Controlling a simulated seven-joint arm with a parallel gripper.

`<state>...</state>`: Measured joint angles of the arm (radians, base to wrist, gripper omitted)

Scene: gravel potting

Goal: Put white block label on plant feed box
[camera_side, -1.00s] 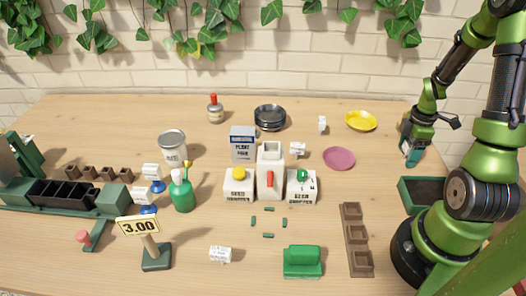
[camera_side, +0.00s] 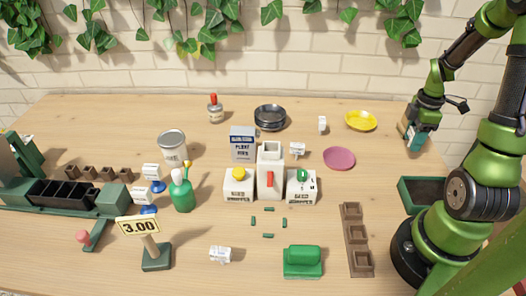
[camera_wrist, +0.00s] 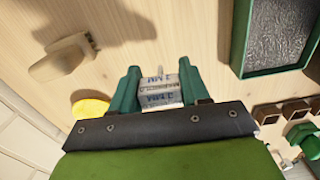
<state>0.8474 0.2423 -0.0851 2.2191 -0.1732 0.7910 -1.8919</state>
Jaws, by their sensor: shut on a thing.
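My gripper (camera_side: 413,143) is at the far right of the table in the side view, right of the yellow plate. In the wrist view its teal fingers (camera_wrist: 158,88) are shut on a small white block label (camera_wrist: 159,97) with dark lettering, which I cannot read fully. The block is hardly visible in the side view. The plant feed box (camera_side: 243,147), grey with a blue upper part, stands upright at mid-table behind the white dispensers, well left of my gripper. Its front carries dark lettering.
White dispensers (camera_side: 270,172) stand in front of the box. Small white blocks (camera_side: 297,150) lie around. A green tray (camera_wrist: 245,45) is nearby.

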